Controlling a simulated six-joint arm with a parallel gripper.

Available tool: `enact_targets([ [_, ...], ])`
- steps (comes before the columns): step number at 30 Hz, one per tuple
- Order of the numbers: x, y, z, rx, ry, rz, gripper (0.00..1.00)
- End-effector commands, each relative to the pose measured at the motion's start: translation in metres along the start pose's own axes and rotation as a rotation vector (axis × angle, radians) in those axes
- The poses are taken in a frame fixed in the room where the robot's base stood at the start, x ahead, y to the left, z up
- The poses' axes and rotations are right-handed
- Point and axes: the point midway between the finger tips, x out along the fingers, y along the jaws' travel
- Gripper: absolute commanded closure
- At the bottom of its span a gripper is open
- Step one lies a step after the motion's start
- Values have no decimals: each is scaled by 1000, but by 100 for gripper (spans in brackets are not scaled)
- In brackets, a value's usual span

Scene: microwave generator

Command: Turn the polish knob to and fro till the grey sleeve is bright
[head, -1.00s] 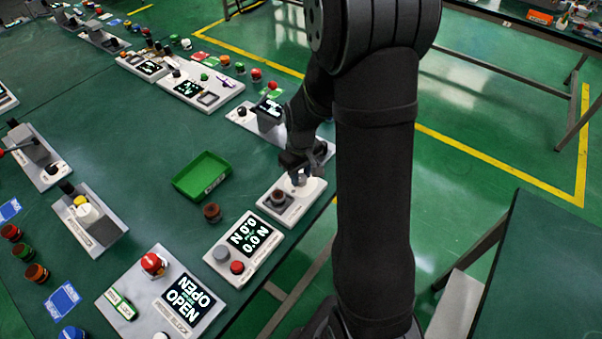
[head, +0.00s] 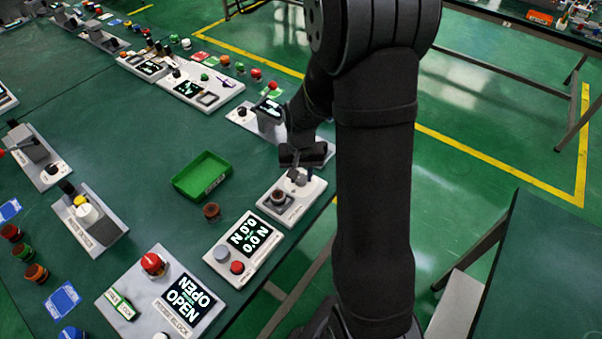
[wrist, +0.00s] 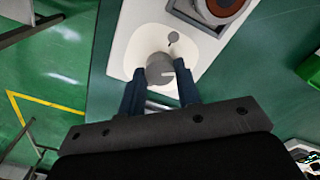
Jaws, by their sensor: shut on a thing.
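The polish knob (wrist: 158,72) is a small grey knob on a white station plate. In the wrist view it stands between the fingertips of my gripper (wrist: 160,85), which is shut on it. In the head view my gripper (head: 297,176) is at the back end of the same station (head: 308,195), and the knob is mostly hidden there.
A loose brown ring-like part (head: 212,211) stands on the table, with a green tray (head: 202,177) behind it. A display station (head: 245,240) with grey and red buttons is in front. Another station (head: 268,116) stands behind my gripper. The table edge is close on the right.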

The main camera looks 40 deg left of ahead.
Motion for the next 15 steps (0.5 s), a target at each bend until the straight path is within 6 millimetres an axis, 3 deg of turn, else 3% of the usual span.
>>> enact_targets([
  [15,0,0,1,391,-2,0,92],
])
